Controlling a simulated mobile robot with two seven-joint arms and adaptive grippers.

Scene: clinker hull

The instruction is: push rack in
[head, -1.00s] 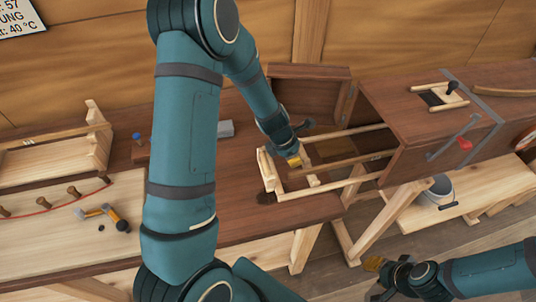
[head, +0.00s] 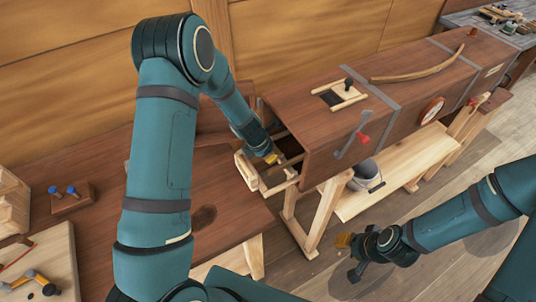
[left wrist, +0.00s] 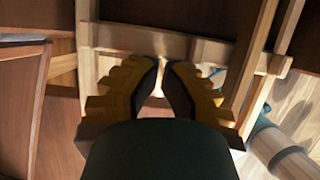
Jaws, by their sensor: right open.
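The rack (head: 247,173) is a light wooden frame with side rails and an end crosspiece. It sits mostly inside the long brown wooden box (head: 320,140), with its near end sticking out of the open mouth. My left gripper (head: 270,157) is at the rack's end, between its rails. In the left wrist view its fingers (left wrist: 163,66) lie close together with nothing held, in front of the rack's crossbar (left wrist: 165,43). I cannot tell whether they touch it. My right gripper (head: 348,257) is open and empty, low over the floor.
The brown bench top (head: 222,195) is clear before the box mouth. A block with blue pegs (head: 70,197) stands at left. A grey bucket (head: 366,174) stands on the low shelf below.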

